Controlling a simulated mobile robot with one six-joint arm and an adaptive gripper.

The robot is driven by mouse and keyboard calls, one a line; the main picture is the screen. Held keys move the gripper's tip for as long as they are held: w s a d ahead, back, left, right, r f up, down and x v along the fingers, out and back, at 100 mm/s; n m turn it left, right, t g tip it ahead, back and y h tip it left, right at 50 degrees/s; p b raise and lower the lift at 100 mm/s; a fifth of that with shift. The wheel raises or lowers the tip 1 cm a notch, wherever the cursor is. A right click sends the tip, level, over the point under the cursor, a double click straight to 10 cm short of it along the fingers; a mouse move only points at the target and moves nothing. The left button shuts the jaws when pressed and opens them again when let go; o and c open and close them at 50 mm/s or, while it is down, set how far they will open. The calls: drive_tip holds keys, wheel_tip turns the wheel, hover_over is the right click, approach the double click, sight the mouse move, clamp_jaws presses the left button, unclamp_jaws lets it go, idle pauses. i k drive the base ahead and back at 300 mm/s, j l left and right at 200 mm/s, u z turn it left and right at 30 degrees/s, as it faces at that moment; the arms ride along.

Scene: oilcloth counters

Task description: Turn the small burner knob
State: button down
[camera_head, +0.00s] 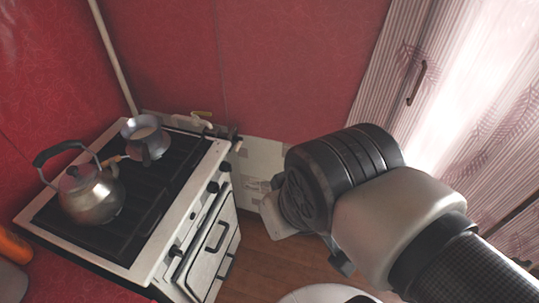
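The white stove (151,262) stands at the left with a dark cooktop. Several dark knobs run along its front edge, including one near the front corner (176,251), one in the middle (213,187) and one farther back (225,166). I cannot tell which of them is the small burner knob, nor how each is turned. My arm reaches in from the lower right, and its large dark joint is to the right of the stove front, apart from the visible knobs. My gripper's fingertips do not show; the arm hides what lies behind it.
A metal kettle (93,199) and a small pot (146,137) stand on the cooktop. The oven door handle (216,237) sticks out below the knobs. Wooden floor (268,262) shows between stove and arm. A curtained window (485,130) is at right.

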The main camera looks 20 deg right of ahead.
sight(225, 167)
drive_tip(key=i+l+z, duration=0.1)
drive_tip(key=i+l, duration=0.2)
drive_tip(key=i, duration=0.15)
drive_tip(key=i+l+z, duration=0.1)
drive_tip(key=i+l, duration=0.15)
drive_tip(key=i, duration=0.2)
